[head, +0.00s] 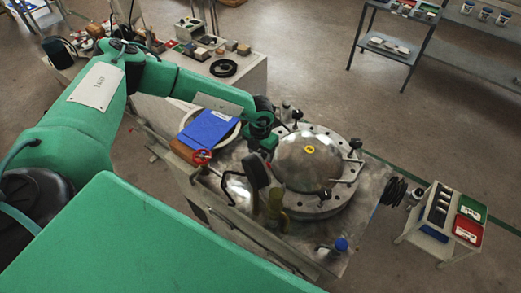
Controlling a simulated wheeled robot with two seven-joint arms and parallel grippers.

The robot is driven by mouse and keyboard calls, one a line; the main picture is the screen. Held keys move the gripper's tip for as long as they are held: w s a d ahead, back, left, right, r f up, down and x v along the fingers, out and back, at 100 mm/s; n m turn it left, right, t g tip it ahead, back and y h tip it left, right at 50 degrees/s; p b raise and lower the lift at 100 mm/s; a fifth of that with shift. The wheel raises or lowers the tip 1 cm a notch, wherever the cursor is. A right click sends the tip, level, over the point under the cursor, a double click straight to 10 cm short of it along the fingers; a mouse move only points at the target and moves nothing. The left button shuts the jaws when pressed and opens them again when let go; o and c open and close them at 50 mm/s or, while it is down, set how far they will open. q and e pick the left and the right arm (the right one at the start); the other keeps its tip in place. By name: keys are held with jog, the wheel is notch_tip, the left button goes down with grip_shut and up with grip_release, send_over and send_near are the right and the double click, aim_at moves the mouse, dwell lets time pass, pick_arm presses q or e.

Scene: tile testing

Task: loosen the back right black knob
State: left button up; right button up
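A round metal vessel (325,213) with a bolted flange and a domed lid (308,160) stands on a metal bench. Black knobs show around its rim: one at the back (297,115), one at the right (355,144) and one at the front (325,194). My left arm comes in from the left, and its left gripper (267,143) is at the vessel's left back edge, apart from the right-hand knob. Its fingers are small and dark, so I cannot tell whether they are open or shut. My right gripper is not in view.
A blue sheet (208,129) and a red valve handle (201,157) lie left of the vessel. A black-handled part (255,172) stands at its front left. A blue-capped bottle (340,245) is at the front.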

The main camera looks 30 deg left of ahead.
pick_arm(q)
jog(key=shift+f, duration=0.15)
jog(key=c, duration=1)
